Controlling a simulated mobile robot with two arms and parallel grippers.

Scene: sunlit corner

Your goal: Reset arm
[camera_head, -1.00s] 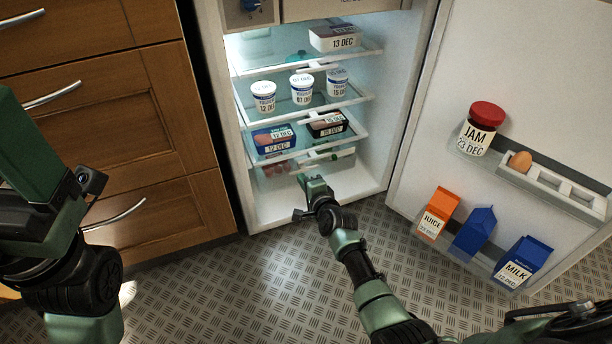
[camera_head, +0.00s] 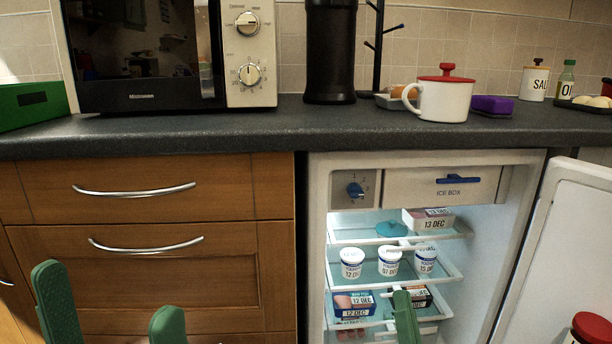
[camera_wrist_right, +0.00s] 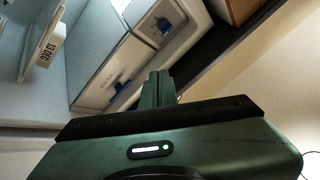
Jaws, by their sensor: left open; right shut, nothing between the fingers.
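My left gripper (camera_head: 112,318) shows at the bottom left of the head view, its two green fingers pointing up and spread apart, with nothing between them. It stands in front of the wooden drawers. My right gripper (camera_head: 405,318) shows at the bottom of the head view, in front of the open fridge's lower shelves. In the right wrist view its two green fingers (camera_wrist_right: 157,90) are closed together with nothing held. The rest of both arms is below the head view.
The fridge (camera_head: 318,230) stands open, its door (camera_head: 560,245) swung right, with yogurt cups (camera_head: 389,262) and dated packs inside. Wooden drawers (camera_head: 150,190) stand at left. The dark worktop (camera_head: 240,133) above holds a microwave (camera_head: 145,60) and a white mug (camera_head: 445,100).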

